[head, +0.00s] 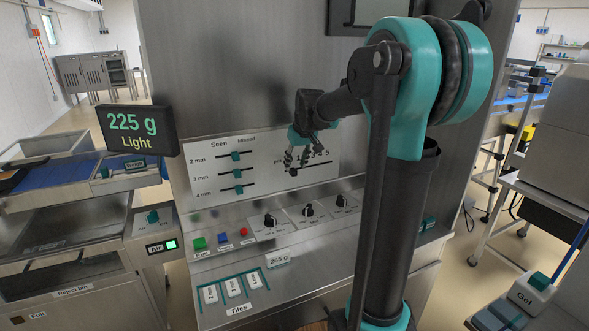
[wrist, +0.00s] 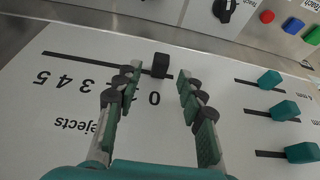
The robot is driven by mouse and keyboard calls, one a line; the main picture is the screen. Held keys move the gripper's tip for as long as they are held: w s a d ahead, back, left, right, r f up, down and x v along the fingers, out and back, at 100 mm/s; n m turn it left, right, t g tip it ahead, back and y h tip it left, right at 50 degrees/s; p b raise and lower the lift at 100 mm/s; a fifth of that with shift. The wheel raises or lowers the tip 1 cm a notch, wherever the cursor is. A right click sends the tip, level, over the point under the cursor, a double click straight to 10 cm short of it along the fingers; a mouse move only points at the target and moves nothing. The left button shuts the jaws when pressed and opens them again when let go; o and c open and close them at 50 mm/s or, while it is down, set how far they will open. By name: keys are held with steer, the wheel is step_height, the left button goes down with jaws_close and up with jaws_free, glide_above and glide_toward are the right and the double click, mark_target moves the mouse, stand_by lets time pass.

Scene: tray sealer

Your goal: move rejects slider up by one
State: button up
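The rejects slider has a black knob (wrist: 161,63) on a dark slot, over a scale that reads upside down in the wrist view. The knob sits near the 0 end of the slot, and the 3, 4 and 5 lie to the left there. In the head view the knob (head: 292,172) is small, just below my fingers. My gripper (wrist: 157,78) is open, with one finger on each side of the knob's line and gaps on both sides. The knob appears just beyond the fingertips; I cannot tell the depth. My gripper (head: 296,160) partly covers the scale in the head view.
Three teal sliders (head: 238,173) stand on the same white panel (head: 205,180), left of my gripper in the head view. Dark rotary knobs (head: 308,210) and green, blue and red buttons (head: 243,231) lie below. A display (head: 138,130) reads 225 g, Light.

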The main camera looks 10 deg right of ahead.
mark_target(294, 170)
steer(key=shift+x, duration=1.5)
jaws_close()
